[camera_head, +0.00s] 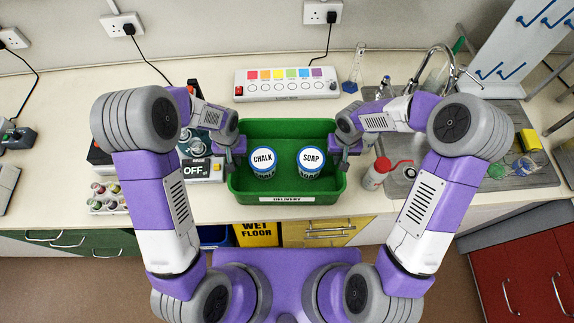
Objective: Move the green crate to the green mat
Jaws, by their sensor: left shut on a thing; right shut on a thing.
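The green crate (287,185) is at the front middle of the bench, with a "DELIVERY" label on its front wall. It holds a jar marked CHALK (263,162) and a jar marked SOAP (310,161), both upright. My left gripper (234,157) is shut on the crate's left wall. My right gripper (342,157) is shut on the crate's right wall. I cannot tell whether the crate rests on the bench or is lifted. No green mat shows in this view.
A white panel with coloured squares (286,83) lies behind the crate. A device marked OFF (197,169) stands close on the left. A red-capped bottle (376,174) stands close on the right, before the sink (490,135). Bare bench (215,207) shows at the front edge.

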